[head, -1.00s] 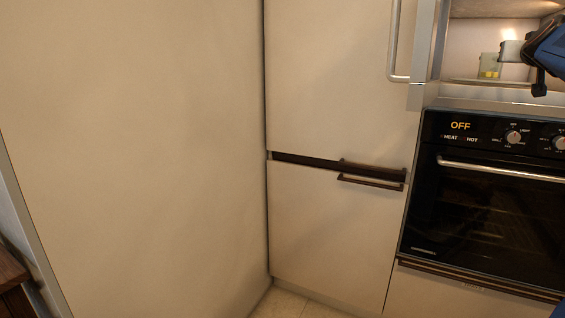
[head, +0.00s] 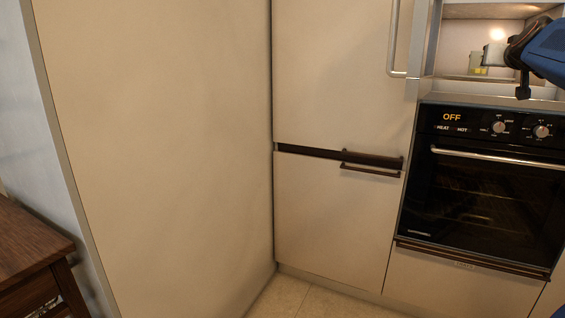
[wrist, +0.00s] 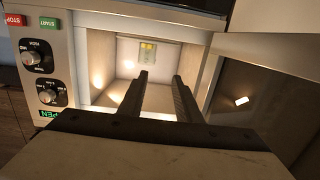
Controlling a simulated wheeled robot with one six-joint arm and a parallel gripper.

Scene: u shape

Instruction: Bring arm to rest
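My blue arm (head: 550,48) reaches in from the right edge of the head view, with my gripper (head: 495,54) at its end, in front of a lit recess above the oven. In the wrist view my gripper (wrist: 160,78) shows two dark fingers standing apart with nothing between them. Past the fingers is a lit, open microwave cavity (wrist: 108,85). A small greenish container with yellow in it (wrist: 148,52) stands at its back; it also shows in the head view (head: 478,66), partly hidden by my gripper.
The microwave door (wrist: 265,75) stands open at right in the wrist view, its control panel (wrist: 45,62) at left. An oven (head: 475,190) reading OFF sits below. A large beige panel (head: 160,150), tall cupboard doors (head: 335,80) and a wooden cabinet (head: 35,245) flank a little floor (head: 300,298).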

